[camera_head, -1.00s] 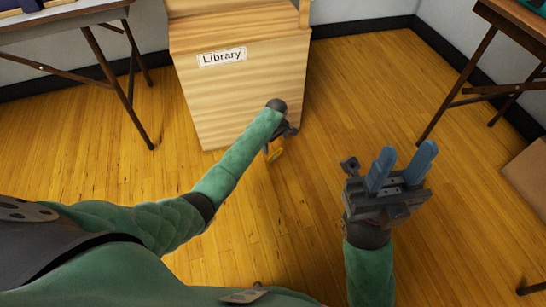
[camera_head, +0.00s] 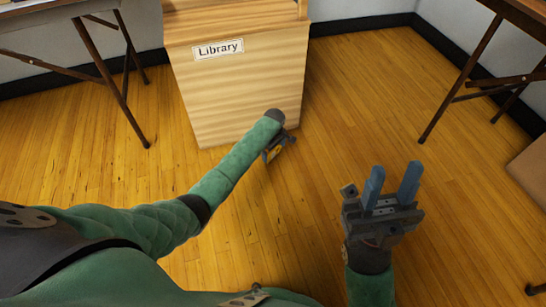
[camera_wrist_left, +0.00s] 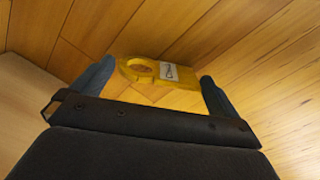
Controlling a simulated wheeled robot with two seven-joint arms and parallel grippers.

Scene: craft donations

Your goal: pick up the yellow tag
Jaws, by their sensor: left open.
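The yellow tag (camera_wrist_left: 187,81) shows in the left wrist view, with a round hole at its left end and a small white label with a dark mark. It appears to lie on the wooden floor. In the head view my left gripper (camera_head: 277,151) is low beside the Library box and mostly hides the tag. My right gripper (camera_head: 392,172) is open and empty, held at the right with its blue fingers apart.
The wooden Library box (camera_head: 235,95) stands just behind my left gripper. Folding tables with thin dark legs stand at the left (camera_head: 93,70) and right (camera_head: 463,85). A cardboard box (camera_head: 530,172) sits at the right edge. The floor (camera_head: 345,100) between is clear.

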